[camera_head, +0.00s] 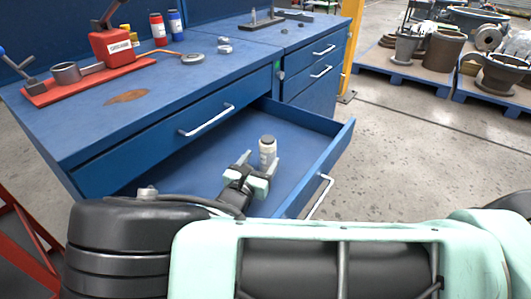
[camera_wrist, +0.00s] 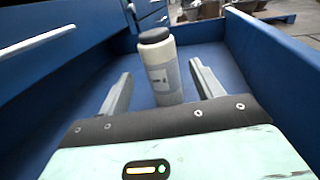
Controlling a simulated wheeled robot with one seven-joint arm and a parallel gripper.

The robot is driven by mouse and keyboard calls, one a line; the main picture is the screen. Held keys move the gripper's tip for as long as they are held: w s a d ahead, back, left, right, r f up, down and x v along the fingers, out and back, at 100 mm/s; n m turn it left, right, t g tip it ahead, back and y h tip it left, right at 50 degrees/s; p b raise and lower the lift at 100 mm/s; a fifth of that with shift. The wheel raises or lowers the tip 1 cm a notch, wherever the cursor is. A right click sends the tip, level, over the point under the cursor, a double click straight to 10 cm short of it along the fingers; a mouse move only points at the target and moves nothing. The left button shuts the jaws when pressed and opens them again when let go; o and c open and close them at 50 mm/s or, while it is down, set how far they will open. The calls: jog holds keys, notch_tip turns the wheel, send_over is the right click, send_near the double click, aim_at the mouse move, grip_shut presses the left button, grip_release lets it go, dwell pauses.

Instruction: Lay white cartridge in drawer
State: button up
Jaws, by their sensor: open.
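The white cartridge (camera_head: 267,152) has a dark cap and stands upright in the open blue drawer (camera_head: 316,165). In the wrist view the cartridge (camera_wrist: 164,72) stands on the drawer floor, just ahead of and between the fingers, with a grey label on its side. My gripper (camera_head: 258,164) is inside the drawer, low over its floor, with its fingers spread. In the wrist view my gripper (camera_wrist: 158,82) is open, with a gap between each finger and the cartridge. The cartridge's lower edge shows in the wrist view.
The blue workbench (camera_head: 200,85) carries a red tool stand (camera_head: 85,82), a red bottle (camera_head: 158,29), a blue bottle (camera_head: 176,25) and small metal parts. The drawer's side walls flank my gripper. Pallets with castings (camera_head: 410,75) stand at the back right.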

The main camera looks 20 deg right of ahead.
jog(key=v, duration=0.7)
